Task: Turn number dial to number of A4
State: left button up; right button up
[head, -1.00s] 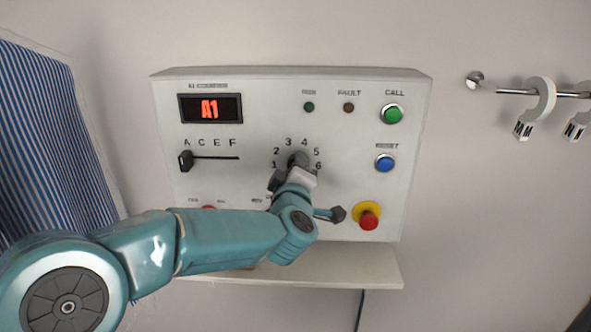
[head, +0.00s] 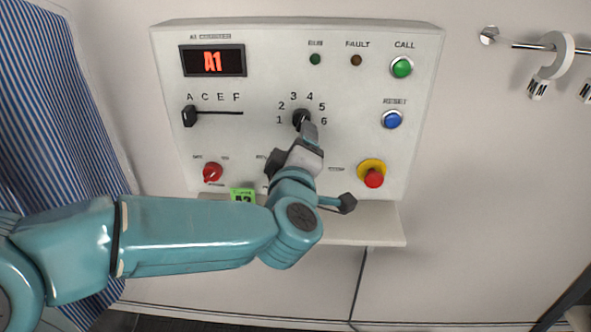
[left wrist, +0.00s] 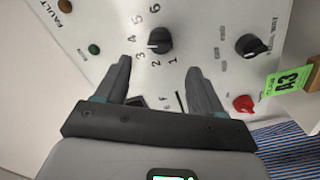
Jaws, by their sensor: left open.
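The number dial (head: 301,119) is a black round knob on the white control panel, with the numbers 1 to 6 arced around it. In the left wrist view the dial (left wrist: 159,40) lies just beyond and between my fingertips. A pale mark shows on it, but I cannot tell surely which number it points at. The display (head: 213,61) reads A1 in red. The letter slider (head: 189,116) stands at A. My left gripper (left wrist: 161,68) is open and empty, its fingers spread toward the dial. In the head view the gripper (head: 308,138) partly covers the dial's lower side. My right gripper is out of view.
A red knob (head: 212,173), green call button (head: 401,67), blue reset button (head: 392,119) and red emergency button (head: 373,178) sit on the panel. A green A3 tag (left wrist: 289,79) is by the shelf (head: 372,232). Striped cloth (head: 60,130) hangs left; a rail (head: 530,46) runs right.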

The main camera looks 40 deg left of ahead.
pick_arm(q)
jog(key=v, duration=0.7)
jog(key=w+f+m+g+h, duration=0.2)
jog(key=w+f+m+g, duration=0.15)
jog(key=f, duration=1.25)
jog(key=w+f+m+g+h, duration=0.2)
jog(key=f+m, duration=0.2)
jog(key=f, duration=1.3)
jog(key=s+d+f+m+g+h, duration=0.25)
jog(key=s+d+f, duration=0.2)
jog(key=f, duration=0.35)
jog(key=s+d+f+m+g+h, duration=0.25)
jog(key=s+f, duration=0.25)
jog(key=f, duration=0.4)
jog(key=s+d+f+m+g+h, duration=0.3)
jog(key=s+d, duration=0.5)
jog(key=s, duration=0.3)
jog(key=shift+d+f+m+g+h, duration=0.2)
jog(key=shift+m+g+h, duration=0.15)
jog(key=shift+g+h, duration=0.35)
